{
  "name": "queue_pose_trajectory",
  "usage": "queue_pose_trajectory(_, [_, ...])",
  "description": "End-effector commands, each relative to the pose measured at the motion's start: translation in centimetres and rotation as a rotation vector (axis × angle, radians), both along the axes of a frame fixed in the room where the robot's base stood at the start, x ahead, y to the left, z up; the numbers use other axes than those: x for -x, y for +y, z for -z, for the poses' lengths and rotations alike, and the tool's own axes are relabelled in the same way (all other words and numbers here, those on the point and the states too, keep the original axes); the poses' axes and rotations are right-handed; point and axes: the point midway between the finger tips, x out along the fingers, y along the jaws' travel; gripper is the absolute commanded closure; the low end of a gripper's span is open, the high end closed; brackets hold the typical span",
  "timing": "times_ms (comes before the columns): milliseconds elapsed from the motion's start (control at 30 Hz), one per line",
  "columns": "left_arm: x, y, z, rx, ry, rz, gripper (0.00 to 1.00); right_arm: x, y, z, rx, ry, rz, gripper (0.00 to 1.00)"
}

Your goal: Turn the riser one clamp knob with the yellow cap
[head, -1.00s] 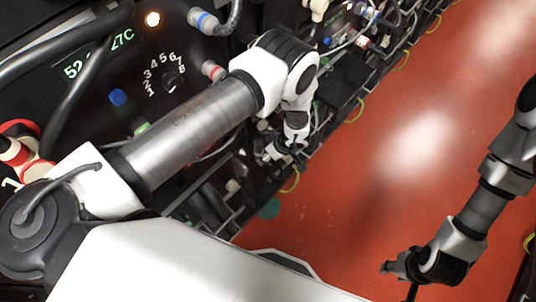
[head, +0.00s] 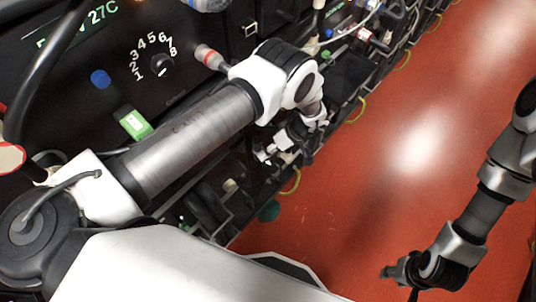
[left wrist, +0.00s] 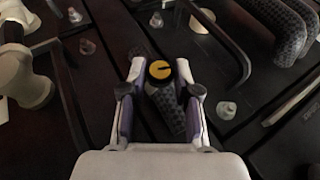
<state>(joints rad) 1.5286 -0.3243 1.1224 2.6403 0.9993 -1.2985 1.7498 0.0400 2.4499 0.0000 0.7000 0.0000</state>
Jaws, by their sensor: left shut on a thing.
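The clamp knob with the yellow cap (left wrist: 160,69) shows in the left wrist view, between the two fingertips of my left gripper (left wrist: 160,88). Its round cap is yellow with a dark mark, and a dark ribbed hose runs below it. The left fingers are closed on the knob from both sides. In the head view my left gripper (head: 273,150) is low at the front of the dark rack, and the knob is too small to make out there. My right gripper (head: 390,272) hangs over the red floor at lower right, away from the rack; its fingers are too small to judge.
In the left wrist view, thick braided hoses (left wrist: 284,25) lie at upper right, and a cream fitting (left wrist: 25,82) stands at left. The red floor (head: 350,210) is clear.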

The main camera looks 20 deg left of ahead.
Motion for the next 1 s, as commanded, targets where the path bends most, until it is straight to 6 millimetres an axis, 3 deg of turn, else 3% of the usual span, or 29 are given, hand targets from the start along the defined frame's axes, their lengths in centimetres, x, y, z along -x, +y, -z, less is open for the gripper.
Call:
queue_pose_trajectory(133, [-0.1,0.0,-0.1,0.000,-0.003,0.001,1.00,0.0,0.0,-0.1,0.000,0.000,0.000,0.60])
queue_pose_trajectory(167, [-0.1,0.0,-0.1,0.000,-0.003,0.001,0.62,0.0,0.0,-0.1,0.000,0.000,0.000,0.60])
queue_pose_trajectory(200, [-0.1,0.0,-0.1,0.000,-0.003,0.001,0.48,0.0,0.0,-0.1,0.000,0.000,0.000,0.60])
queue_pose_trajectory(233, [-0.1,0.0,-0.1,0.000,-0.003,0.001,0.44,0.0,0.0,-0.1,0.000,0.000,0.000,0.60])
queue_pose_trajectory(567, [-0.2,-0.2,-0.3,0.001,-0.004,0.001,0.44,0.0,0.0,-0.1,0.000,0.000,0.000,0.60])
queue_pose_trajectory(1000, [-2.4,-3.8,-5.9,0.001,-0.004,0.001,0.44,0.0,0.0,-0.1,0.000,0.000,0.000,0.60])
